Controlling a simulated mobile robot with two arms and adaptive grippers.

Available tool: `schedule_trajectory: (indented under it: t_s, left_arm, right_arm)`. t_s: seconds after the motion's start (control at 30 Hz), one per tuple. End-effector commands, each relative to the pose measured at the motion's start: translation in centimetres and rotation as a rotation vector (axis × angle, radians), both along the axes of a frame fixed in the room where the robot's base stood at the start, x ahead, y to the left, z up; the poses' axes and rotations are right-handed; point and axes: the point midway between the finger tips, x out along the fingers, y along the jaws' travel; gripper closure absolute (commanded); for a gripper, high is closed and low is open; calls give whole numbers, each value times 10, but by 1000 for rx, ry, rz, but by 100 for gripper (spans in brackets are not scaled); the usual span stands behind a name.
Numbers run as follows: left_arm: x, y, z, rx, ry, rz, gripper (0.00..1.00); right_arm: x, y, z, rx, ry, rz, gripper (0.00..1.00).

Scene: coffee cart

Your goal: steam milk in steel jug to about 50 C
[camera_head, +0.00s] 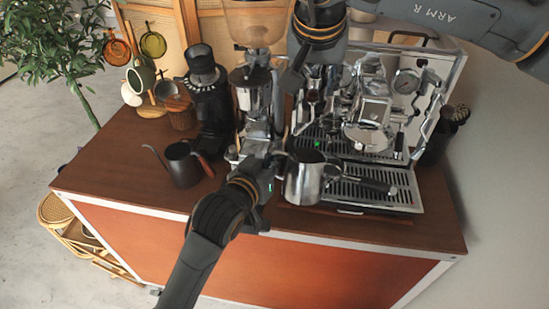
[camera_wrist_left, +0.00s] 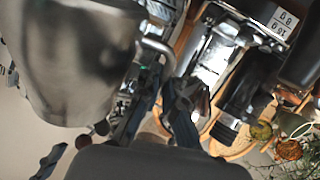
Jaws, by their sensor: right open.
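The steel jug (camera_head: 304,180) is upright at the front left of the espresso machine's drip tray. In the left wrist view the jug (camera_wrist_left: 75,60) fills the upper left, with its handle beside it. My left gripper (camera_head: 272,160) is at the jug's left side, its fingers closed around the handle, also seen in the wrist view (camera_wrist_left: 155,105). The jug's inside and any milk are not clear. The chrome espresso machine (camera_head: 372,110) stands behind and right of the jug. My right gripper (camera_head: 296,80) is open above the machine's left end; its fingertips are partly lost against the background.
A dark gooseneck kettle (camera_head: 182,165) stands left of the jug. A grinder (camera_head: 250,95) stands behind my left gripper, and another dark grinder (camera_head: 208,105) is farther left. The cart's front left is clear.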

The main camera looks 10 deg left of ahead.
Motion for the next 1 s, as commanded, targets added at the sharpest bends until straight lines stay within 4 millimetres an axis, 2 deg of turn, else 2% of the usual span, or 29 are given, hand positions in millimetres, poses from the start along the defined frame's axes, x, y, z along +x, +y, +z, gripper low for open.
schedule_trajectory:
  t_s: [1.0]
  left_arm:
    - [0,-1,1,-1,-1,-2,100]
  right_arm:
    - [23,-1,-42,-1,-1,0,55]
